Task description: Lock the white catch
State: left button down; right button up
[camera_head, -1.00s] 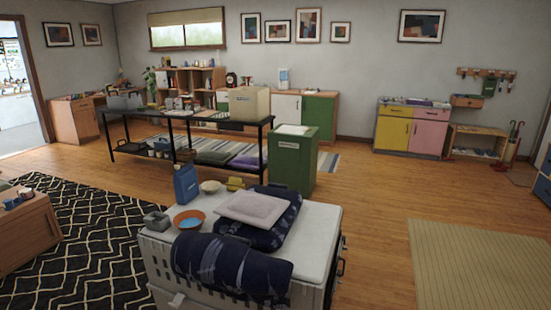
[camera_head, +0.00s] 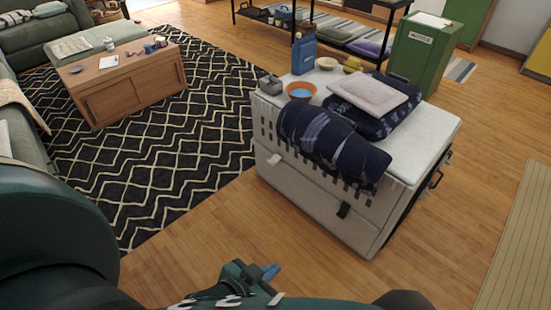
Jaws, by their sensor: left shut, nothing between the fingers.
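The white catch (camera_head: 274,159) is a small pale tab at the left of the front of a white slatted crate (camera_head: 315,200). A black catch (camera_head: 344,210) sits lower and to the right on the same front. Whether the white catch is locked is too small to tell. My left gripper (camera_head: 270,272) is low in the view, in front of the crate and apart from it. It is shut and empty, below the white catch in the picture. My right gripper does not show.
On the crate lie a rolled dark-blue bundle (camera_head: 328,143), a pale pillow (camera_head: 368,92), an orange bowl (camera_head: 300,90) and a blue carton (camera_head: 304,54). A wooden coffee table (camera_head: 133,88) stands on the patterned rug (camera_head: 190,130).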

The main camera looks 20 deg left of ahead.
aim_at(276, 158)
jog(key=i+j+u, duration=0.55)
jog(key=i, duration=0.2)
jog(key=i+j+u, duration=0.25)
jog(key=i, duration=0.15)
jog(key=i+u, duration=0.25)
jog(key=i, duration=0.2)
